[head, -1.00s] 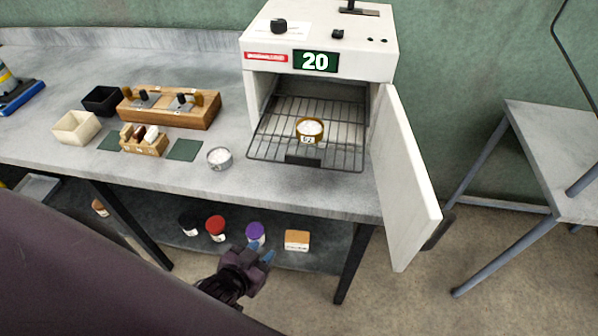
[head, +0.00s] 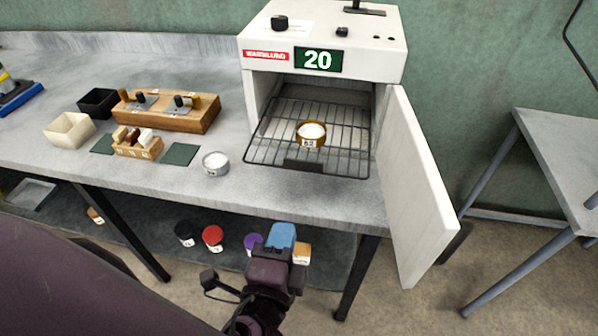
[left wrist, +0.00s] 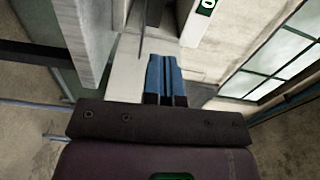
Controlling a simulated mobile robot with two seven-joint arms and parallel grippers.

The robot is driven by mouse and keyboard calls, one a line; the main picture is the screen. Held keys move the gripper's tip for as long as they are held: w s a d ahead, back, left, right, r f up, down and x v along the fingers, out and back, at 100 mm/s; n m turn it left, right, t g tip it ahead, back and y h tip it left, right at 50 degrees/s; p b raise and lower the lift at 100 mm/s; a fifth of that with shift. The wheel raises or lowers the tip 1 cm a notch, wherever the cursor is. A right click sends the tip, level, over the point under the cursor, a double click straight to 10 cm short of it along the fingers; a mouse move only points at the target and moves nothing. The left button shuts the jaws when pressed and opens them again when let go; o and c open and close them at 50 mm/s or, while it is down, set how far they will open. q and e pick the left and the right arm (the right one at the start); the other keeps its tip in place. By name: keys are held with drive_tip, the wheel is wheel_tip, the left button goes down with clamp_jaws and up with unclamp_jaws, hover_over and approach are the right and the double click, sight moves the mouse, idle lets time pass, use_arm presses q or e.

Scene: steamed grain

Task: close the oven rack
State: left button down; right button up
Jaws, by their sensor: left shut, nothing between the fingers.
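The oven rack (head: 345,157) is a wire shelf pulled out past the front of the white oven (head: 322,30). A small brown dish of white grain (head: 311,134), with a label, stands on it. A dark handle plate (head: 304,166) is at the rack's front edge. The oven door (head: 418,190) hangs open to the right. My left gripper (head: 282,236) has blue fingertips and is shut and empty, in front of the bench and below the rack's front edge. In the left wrist view its blue fingers (left wrist: 165,78) lie together. My right gripper is not in view.
On the bench (head: 110,180) stand a metal dish (head: 216,163), a wooden block with levers (head: 166,110), and small boxes. Several lidded jars stand on the lower shelf, including a red one (head: 212,238). Another table (head: 570,150) is at right.

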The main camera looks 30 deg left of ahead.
use_arm(q)
drive_tip(key=p, duration=0.3)
approach(301, 165)
drive_tip(key=shift+m, duration=0.3)
drive_tip(key=x, duration=0.5)
drive_tip(key=shift+w+r, duration=0.15)
drive_tip(key=shift+w, duration=0.15)
drive_tip(key=shift+w+a, duration=0.2)
drive_tip(key=shift+w, duration=0.75)
